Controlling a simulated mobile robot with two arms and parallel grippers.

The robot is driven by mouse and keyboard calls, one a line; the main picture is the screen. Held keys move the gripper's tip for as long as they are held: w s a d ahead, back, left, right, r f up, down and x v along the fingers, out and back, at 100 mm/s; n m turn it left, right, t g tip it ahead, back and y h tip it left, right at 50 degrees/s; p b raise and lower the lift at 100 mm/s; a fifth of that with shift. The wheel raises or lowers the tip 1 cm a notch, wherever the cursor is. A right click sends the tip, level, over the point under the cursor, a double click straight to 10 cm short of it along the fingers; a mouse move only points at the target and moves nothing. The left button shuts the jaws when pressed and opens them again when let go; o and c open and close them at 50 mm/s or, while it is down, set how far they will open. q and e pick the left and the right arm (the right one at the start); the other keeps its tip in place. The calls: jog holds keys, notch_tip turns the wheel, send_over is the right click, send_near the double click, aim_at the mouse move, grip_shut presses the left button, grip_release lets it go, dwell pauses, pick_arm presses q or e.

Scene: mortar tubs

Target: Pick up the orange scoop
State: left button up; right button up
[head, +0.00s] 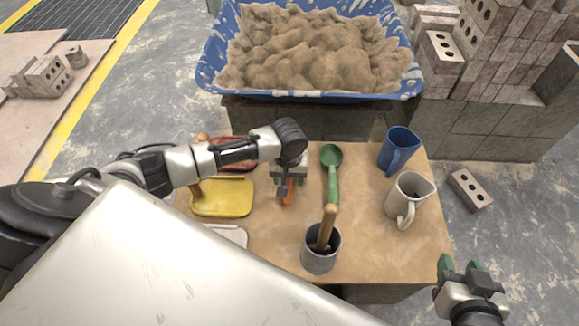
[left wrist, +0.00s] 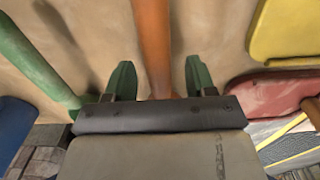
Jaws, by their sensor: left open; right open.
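The orange scoop (head: 288,198) lies on the work table (head: 270,262), mostly hidden under my left gripper in the head view. In the left wrist view its orange handle (left wrist: 152,40) runs between the two green fingertips of my left gripper (left wrist: 160,80). My left gripper (head: 286,187) is open, with visible space on both sides of the handle. The scoop's bowl is not clearly seen. My right gripper (head: 461,268) is open and empty, off the table's front right corner.
A green scoop (head: 333,180) lies close to the right. A yellow tray-like piece (head: 221,197) and a red one (head: 240,150) lie left. A grey pot (head: 319,255), beige jug (head: 408,198) and blue jug (head: 398,150) stand right. A blue mortar tub (head: 310,95) is behind.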

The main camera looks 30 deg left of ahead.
pick_arm(q)
jog(key=shift+c, duration=0.4)
grip_shut()
dwell(0.4)
